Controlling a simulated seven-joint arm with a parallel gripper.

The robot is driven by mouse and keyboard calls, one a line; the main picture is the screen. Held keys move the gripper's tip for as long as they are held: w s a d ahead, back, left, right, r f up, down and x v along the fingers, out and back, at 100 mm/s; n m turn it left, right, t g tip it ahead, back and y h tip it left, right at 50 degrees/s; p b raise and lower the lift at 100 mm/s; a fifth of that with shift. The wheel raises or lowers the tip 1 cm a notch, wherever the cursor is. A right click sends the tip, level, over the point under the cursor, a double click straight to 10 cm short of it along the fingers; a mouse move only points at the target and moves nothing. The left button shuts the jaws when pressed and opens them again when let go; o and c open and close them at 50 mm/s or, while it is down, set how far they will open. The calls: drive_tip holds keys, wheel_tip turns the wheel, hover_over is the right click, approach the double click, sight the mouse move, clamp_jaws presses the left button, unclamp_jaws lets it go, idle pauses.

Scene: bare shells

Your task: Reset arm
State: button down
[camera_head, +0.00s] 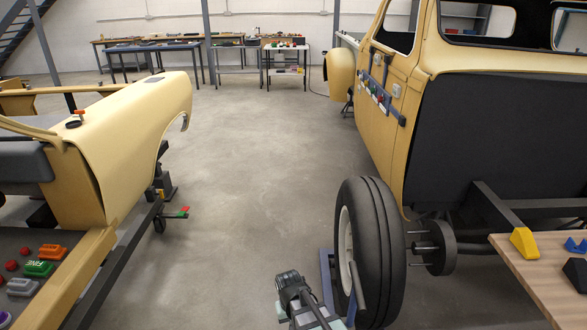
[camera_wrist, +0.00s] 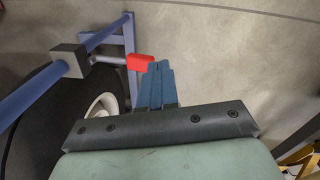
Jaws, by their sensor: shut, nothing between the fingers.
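My gripper (camera_wrist: 158,68) shows in the wrist view as two blue-grey fingers pressed together, with nothing between them. In the head view, part of my arm stands low at the bottom centre, just left of the black tyre (camera_head: 378,250). In the wrist view a red handle end (camera_wrist: 140,61) on a grey rod lies right beside my fingertips. I cannot tell whether they touch. The rod runs from a grey block (camera_wrist: 68,61) on a blue frame (camera_wrist: 97,38), which also shows by the wheel in the head view (camera_head: 327,275).
A yellow vehicle body (camera_head: 385,110) stands at right, a yellow shell (camera_head: 130,150) at left. A wooden table (camera_head: 535,275) with colored blocks is at lower right. Workbenches (camera_head: 155,47) line the back wall. The floor (camera_head: 250,160) between the shells is clear.

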drive_tip(key=s+d+f+m+g, duration=0.1)
drive_tip(key=s+d+f, duration=0.4)
drive_tip(key=s, duration=0.5)
drive_tip(key=s+d+f+m+g, duration=0.1)
drive_tip(key=s+d+f+g, duration=0.2)
drive_tip(key=s+d+f, duration=0.3)
drive_tip(key=s+d+f+g, duration=0.2)
drive_tip(key=s+d+f, duration=0.3)
drive_tip(key=s+f, duration=0.4)
drive_tip(key=s, duration=0.6)
drive_tip(key=shift+d+m+g+y, duration=0.4)
drive_tip(key=shift+s+f, duration=0.1)
